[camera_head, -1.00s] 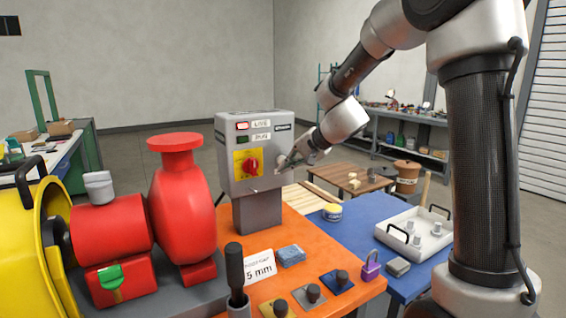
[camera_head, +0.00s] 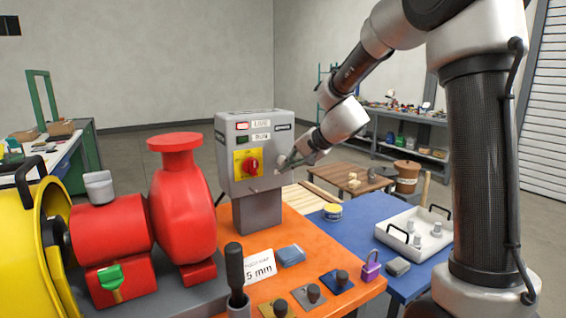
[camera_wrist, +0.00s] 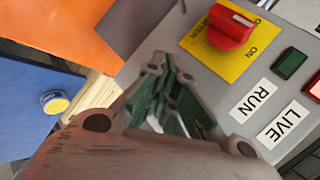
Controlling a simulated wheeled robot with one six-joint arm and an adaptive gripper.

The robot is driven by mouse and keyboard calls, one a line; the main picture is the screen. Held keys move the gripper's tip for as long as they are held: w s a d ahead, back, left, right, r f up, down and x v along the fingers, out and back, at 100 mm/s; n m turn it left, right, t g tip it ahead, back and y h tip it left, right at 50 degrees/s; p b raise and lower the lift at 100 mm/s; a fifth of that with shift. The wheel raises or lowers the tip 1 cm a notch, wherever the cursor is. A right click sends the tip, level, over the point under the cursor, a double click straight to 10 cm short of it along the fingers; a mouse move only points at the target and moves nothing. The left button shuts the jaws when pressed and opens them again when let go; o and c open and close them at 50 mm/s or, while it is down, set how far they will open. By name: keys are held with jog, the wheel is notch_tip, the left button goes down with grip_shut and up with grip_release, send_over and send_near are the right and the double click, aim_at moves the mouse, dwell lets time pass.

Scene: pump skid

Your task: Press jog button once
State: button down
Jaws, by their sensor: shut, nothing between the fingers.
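The grey control box (camera_head: 229,180) stands on its post on the orange bench top. Its front has a red lamp (camera_head: 242,126) beside a LIVE label, a dark green lamp (camera_head: 242,139) beside a RUN label, and a red rotary switch (camera_head: 252,166) on a yellow plate. My gripper (camera_head: 282,165) is shut and empty, its tips at the box's front, right of the switch. I cannot tell whether they touch it. The jog button cannot be made out; my fingers cover that spot. In the wrist view the shut fingers (camera_wrist: 172,68) point at the grey face beside the red switch (camera_wrist: 231,27).
A red pump (camera_head: 182,215) stands left of the box. A white tray (camera_head: 400,245) with grey parts, a purple padlock (camera_head: 371,266) and a yellow-blue tin (camera_head: 332,212) are at the right. Several knobbed plates and a small sign (camera_head: 258,266) line the front.

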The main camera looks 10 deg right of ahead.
jog(key=shift+w, duration=0.1)
jog(key=shift+w+a, duration=0.1)
jog(key=shift+w, duration=0.2)
jog(key=shift+w+a, duration=0.15)
jog(key=shift+w, duration=0.25)
dwell(0.7)
jog(key=shift+s, duration=0.15)
jog(key=shift+s+d, duration=0.25)
jog(key=shift+s, duration=0.4)
jog(key=shift+s+d, duration=0.25)
jog(key=shift+s, duration=0.55)
jog(key=shift+s+d, duration=0.3)
jog(key=shift+s, duration=0.5)
jog(key=shift+s+d, duration=0.25)
jog(key=shift+s, duration=0.55)
